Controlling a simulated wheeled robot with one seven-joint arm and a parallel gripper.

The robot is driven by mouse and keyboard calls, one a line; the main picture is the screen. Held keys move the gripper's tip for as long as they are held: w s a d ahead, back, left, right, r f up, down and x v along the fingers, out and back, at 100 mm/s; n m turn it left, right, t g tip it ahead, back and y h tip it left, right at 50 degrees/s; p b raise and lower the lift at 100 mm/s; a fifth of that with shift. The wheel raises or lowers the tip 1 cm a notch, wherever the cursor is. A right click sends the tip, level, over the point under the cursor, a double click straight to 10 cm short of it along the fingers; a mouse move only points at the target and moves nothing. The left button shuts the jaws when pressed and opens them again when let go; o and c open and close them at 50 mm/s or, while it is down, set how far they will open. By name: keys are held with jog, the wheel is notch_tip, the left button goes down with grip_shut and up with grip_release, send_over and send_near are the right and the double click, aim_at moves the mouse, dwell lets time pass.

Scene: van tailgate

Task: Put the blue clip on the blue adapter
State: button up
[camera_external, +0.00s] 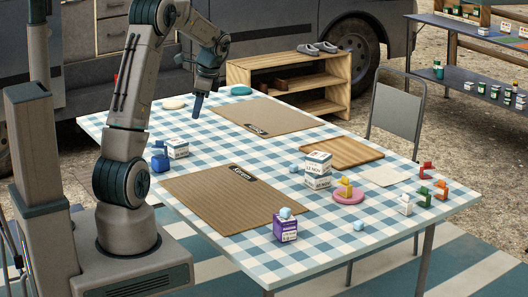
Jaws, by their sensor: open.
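A small dark blue piece (160,161) stands at the left edge of the checked table, beside a white and green box. Its shape looks like a blocky body with a narrower part on top; I cannot tell whether it is the blue clip, the blue adapter or both. No other piece of the same dark blue can be made out on the table. My gripper (198,106) hangs above the far left part of the table, fingers pointing down. It is open, with nothing visible in it, and is well apart from the blue piece.
Brown mats (235,205) lie on the checked table (330,245). A wooden board (342,152), stacked boxes (318,170), a pink disc with a yellow piece (348,196), a purple box (285,230) and pale blue cubes stand around. Orange, green and white pieces (423,197) stand at right.

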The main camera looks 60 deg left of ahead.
jog(key=s+d+r+n+t+h, duration=0.1)
jog(key=s+d+n, duration=0.15)
jog(key=d, duration=0.65)
jog(key=s+d+r+n+t, duration=0.1)
jog(key=s+d+r, duration=0.15)
jog(key=d, duration=0.55)
jog(key=s+d+r+n+t+h, duration=0.1)
jog(key=s+d, duration=0.2)
jog(key=d, duration=0.6)
jog(key=s+d+f+n+t+h, duration=0.1)
jog(key=s+d+f+n, duration=0.1)
jog(key=s+d, duration=0.4)
jog(key=shift+s+d, duration=0.35)
jog(key=shift+d, duration=0.4)
jog(key=shift+w+p+v, duration=0.25)
jog(key=shift+p+v, duration=0.85)
jog(key=shift+v, duration=0.05)
jog(key=shift+r, duration=0.1)
